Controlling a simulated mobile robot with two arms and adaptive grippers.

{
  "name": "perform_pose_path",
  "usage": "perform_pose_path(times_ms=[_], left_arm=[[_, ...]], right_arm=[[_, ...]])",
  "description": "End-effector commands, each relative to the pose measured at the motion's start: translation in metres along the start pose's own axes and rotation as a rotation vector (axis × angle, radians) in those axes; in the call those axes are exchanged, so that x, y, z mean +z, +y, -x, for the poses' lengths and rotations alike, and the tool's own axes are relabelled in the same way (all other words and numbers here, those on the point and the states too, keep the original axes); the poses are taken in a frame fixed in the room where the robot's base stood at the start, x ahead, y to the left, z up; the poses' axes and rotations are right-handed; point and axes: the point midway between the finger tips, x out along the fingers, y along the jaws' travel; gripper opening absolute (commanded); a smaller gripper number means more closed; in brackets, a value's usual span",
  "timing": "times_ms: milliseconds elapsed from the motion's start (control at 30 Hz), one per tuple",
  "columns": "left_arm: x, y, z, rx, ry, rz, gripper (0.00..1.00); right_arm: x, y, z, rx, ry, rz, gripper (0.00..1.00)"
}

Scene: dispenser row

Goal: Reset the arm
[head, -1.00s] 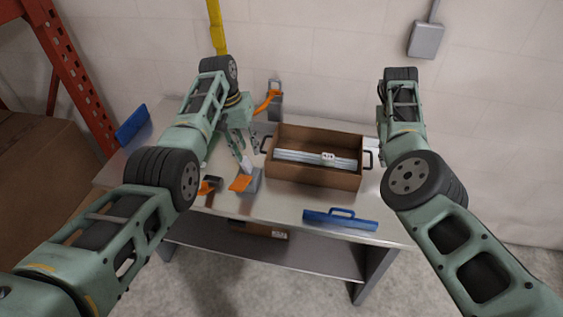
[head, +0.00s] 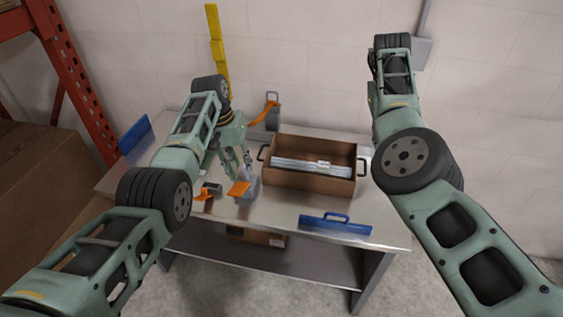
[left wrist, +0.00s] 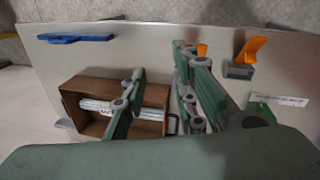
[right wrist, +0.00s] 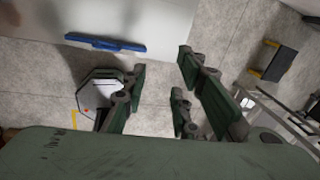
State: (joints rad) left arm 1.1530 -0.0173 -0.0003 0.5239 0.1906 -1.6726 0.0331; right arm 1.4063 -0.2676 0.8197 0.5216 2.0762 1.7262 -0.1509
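My left gripper (head: 240,160) hangs above the steel table, just left of the brown box (head: 310,184). It is open, with its two fingers (left wrist: 163,98) well apart and nothing between them in the left wrist view. My right arm stands raised at the right side of the head view, and its gripper is hidden there. In the right wrist view the right gripper (right wrist: 160,92) is open and empty, over the floor beyond the table's edge.
The table (head: 270,212) bears grey dispensers with orange parts, one (head: 242,188) close under my left gripper. The box holds pale bars. A blue handled scraper-like tool (head: 335,226) lies at the front edge; another blue piece (head: 134,134) is at left. A red rack (head: 75,90) stands at left.

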Motion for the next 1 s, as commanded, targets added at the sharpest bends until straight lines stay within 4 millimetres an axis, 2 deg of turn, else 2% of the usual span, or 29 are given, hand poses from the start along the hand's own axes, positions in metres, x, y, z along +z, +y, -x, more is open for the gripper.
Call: perform_pose_path(times_ms=[200, 667, 767, 867, 967, 1000], left_arm=[[0.0, 0.0, 0.0, 0.0, 0.0, 0.0, 0.27], [0.001, -0.001, -0.002, -0.001, 0.0, 0.0, 0.27], [0.004, -0.005, -0.011, -0.007, 0.004, 0.001, 0.27], [0.01, -0.014, -0.028, -0.018, 0.015, 0.002, 0.27], [0.022, -0.026, -0.051, -0.038, 0.032, 0.001, 0.27], [0.029, -0.032, -0.061, -0.047, 0.039, 0.0, 0.27]], right_arm=[[0.0, 0.0, 0.01, 0.0, 0.002, 0.0, 0.27], [0.002, -0.004, 0.007, -0.009, -0.004, -0.007, 0.27], [0.008, -0.026, -0.009, -0.067, -0.037, -0.041, 0.27], [0.017, -0.074, -0.036, -0.199, -0.109, -0.099, 0.27], [0.025, -0.145, -0.059, -0.415, -0.218, -0.146, 0.27], [0.025, -0.176, -0.064, -0.519, -0.266, -0.152, 0.27]])
